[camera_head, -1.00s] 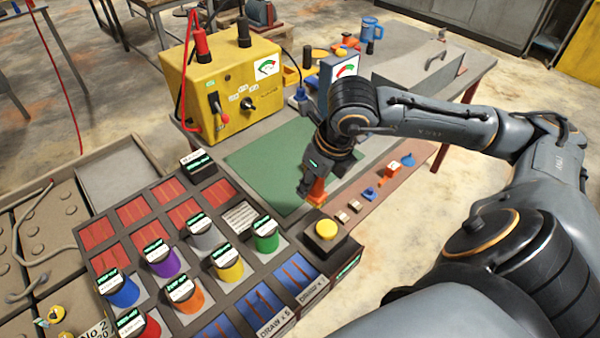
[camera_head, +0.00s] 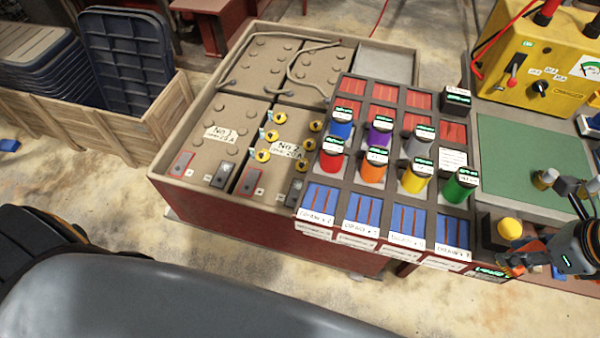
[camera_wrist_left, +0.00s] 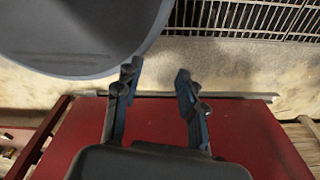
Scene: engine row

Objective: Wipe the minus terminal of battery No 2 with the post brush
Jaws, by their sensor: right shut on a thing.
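Battery No 2 (camera_head: 285,150) sits in the crate, left of the coloured pots. Its front end has a red terminal pad (camera_head: 250,180) on the left and a grey one (camera_head: 294,190) on the right, beside the rack; I take the grey one as minus. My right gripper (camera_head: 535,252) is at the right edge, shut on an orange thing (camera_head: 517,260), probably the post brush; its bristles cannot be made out. It is well right of battery No 2. My left gripper (camera_wrist_left: 158,80) is open and empty in the left wrist view, above a red surface.
The rack (camera_head: 385,215) with several coloured pots stands between battery No 2 and my right gripper. Battery No 1 (camera_head: 222,130) is to the left. Yellow caps (camera_head: 272,136) stand on No 2. A yellow button (camera_head: 509,228) and a yellow charger (camera_head: 540,70) are at right.

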